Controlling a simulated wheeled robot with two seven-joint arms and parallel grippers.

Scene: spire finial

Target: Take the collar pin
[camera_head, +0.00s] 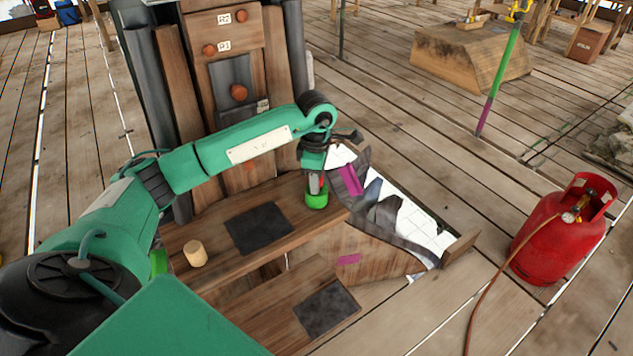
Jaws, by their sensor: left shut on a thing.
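My left gripper (316,199) reaches in from the left and points down over the right end of the wooden ledge (285,213). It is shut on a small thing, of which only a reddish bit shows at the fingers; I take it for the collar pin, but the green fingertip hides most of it. Round reddish-brown knobs, an upper one (241,16), a middle one (209,50) and a lower one (238,92), sit on the upright wooden post (224,25) behind my arm. Labels P2 and P1 show there. My right gripper is not in view.
A pale wooden peg (195,253) stands on the ledge beside a dark pad (259,228). A lower step bears another dark pad (325,308). Torn dark sheets (384,212) lie right of the gripper. A red gas bottle (548,236) with a hose stands at the right.

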